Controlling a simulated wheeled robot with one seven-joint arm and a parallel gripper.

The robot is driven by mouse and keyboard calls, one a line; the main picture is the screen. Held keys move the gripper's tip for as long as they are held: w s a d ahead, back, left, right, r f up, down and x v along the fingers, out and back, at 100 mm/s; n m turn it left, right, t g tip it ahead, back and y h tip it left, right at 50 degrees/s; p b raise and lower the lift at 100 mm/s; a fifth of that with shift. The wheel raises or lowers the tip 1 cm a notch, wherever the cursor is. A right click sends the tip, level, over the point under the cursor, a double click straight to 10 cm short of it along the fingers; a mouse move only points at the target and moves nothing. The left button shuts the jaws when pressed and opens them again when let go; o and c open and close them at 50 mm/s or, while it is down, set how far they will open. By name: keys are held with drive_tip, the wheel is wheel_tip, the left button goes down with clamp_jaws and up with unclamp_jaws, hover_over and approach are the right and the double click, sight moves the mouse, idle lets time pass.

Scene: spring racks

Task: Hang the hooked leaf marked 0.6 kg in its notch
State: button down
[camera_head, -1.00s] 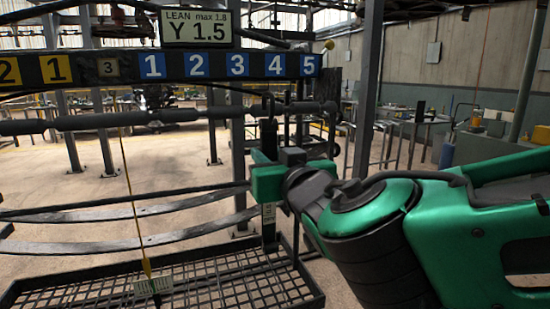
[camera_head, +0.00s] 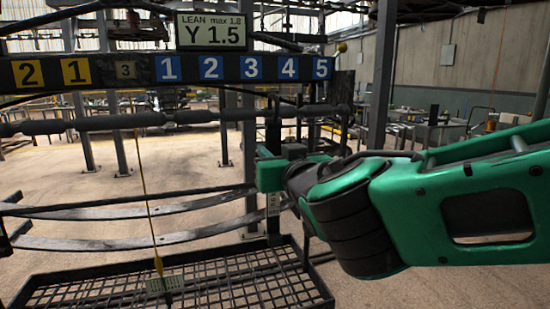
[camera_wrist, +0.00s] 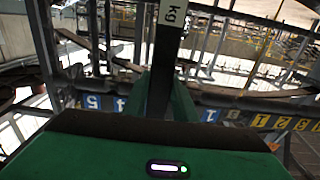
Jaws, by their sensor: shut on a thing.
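My gripper (camera_head: 271,172) is shut on a dark upright bar (camera_head: 273,137), which I take for the hooked leaf's shank. Its top reaches the round crossbar's height, in line with the gap between blue plates 3 and 4. I cannot tell whether it touches the crossbar. In the wrist view the bar (camera_wrist: 160,70) stands between my green fingers. Its pale tag (camera_wrist: 172,13) shows "kg"; the number is out of view.
A sign (camera_head: 211,31) above the rail reads "LEAN max 1.8, Y 1.5". Two curved leaf strips (camera_head: 130,240) span the left. A yellow cord (camera_head: 146,200) hangs to a small scale plate above a mesh tray (camera_head: 235,290). A post (camera_head: 381,85) stands right of the rail.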

drive_tip(key=x, duration=0.6)
idle(0.6)
drive_tip(key=shift+w, duration=0.3)
idle(0.7)
drive_tip(key=shift+x, duration=1.95)
drive_tip(key=shift+a, duration=0.1)
drive_tip(key=shift+f, duration=0.15)
drive_tip(key=shift+f, duration=1.15)
